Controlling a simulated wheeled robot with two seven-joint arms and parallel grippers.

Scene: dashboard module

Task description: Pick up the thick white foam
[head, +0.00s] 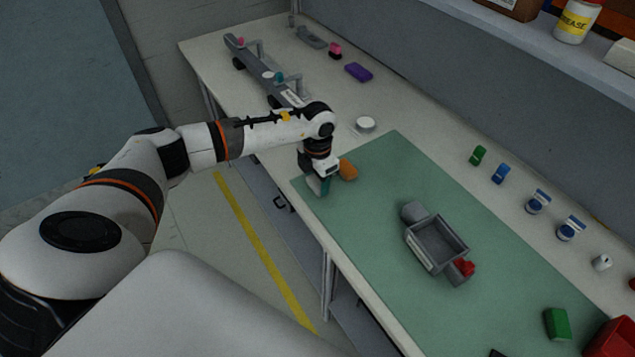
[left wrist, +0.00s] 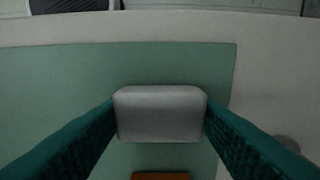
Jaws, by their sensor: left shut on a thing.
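The thick white foam (left wrist: 160,114) is a pale, rounded block in the left wrist view. It sits between the two teal ridged fingers of my left gripper (left wrist: 158,128), which touch its left and right sides. In the head view my left gripper (head: 319,186) points down at the near-left corner of the green mat (head: 375,185). The foam is mostly hidden by the gripper there, and its height over the mat is hard to tell. My right gripper is not in view.
An orange block (head: 348,171) lies right beside the left gripper. A grey tray-like module (head: 437,240) with a red part stands on the mat. A white round item (head: 365,125) lies behind the mat. Small bottles and blocks line the back right.

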